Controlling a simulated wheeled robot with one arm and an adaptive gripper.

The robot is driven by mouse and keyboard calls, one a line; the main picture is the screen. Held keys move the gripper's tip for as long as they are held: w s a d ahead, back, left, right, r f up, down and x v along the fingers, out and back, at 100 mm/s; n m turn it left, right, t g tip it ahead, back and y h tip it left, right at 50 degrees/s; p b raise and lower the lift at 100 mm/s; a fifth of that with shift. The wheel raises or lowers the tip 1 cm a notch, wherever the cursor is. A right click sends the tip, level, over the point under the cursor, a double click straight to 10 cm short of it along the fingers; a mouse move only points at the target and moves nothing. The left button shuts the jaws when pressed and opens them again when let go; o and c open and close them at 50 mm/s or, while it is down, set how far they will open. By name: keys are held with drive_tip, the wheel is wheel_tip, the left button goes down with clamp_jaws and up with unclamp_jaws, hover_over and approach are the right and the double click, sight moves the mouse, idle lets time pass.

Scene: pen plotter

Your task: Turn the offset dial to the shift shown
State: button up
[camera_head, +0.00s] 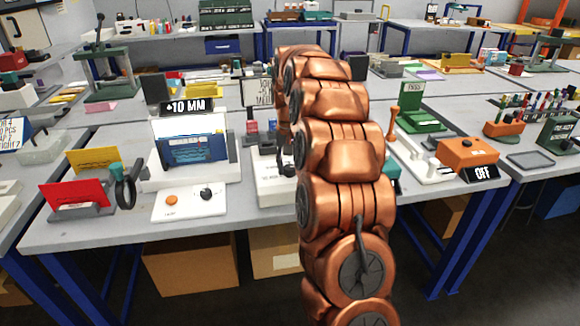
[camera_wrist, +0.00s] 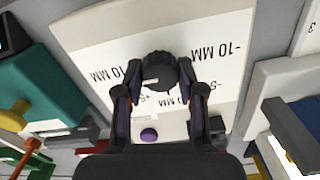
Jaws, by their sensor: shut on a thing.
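The offset dial (camera_wrist: 159,68) is a dark round knob on a white panel (camera_wrist: 205,30) printed with shift marks, including -10 MM at the right and 10 MM at the left. My gripper (camera_wrist: 157,88) has a finger on each side of the knob and is shut on it. Which mark the dial points to cannot be told. In the head view a black sign (camera_head: 188,106) reads +10 MM. There my arm covers much of the white dial panel (camera_head: 272,188), and my gripper (camera_head: 284,160) shows only as a dark bit beside it.
A teal block (camera_wrist: 40,75) stands left of the panel in the wrist view. In the head view, a white plotter with a blue sheet (camera_head: 192,148) stands left of my arm, and an orange box (camera_head: 467,153) stands right.

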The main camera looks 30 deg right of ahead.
sight(290, 167)
idle(0.4)
drive_tip(key=o, duration=1.1)
drive_tip(key=shift+o, duration=0.2)
drive_tip(key=shift+r, duration=0.1)
wheel_tip(290, 167, up, 12)
idle(0.8)
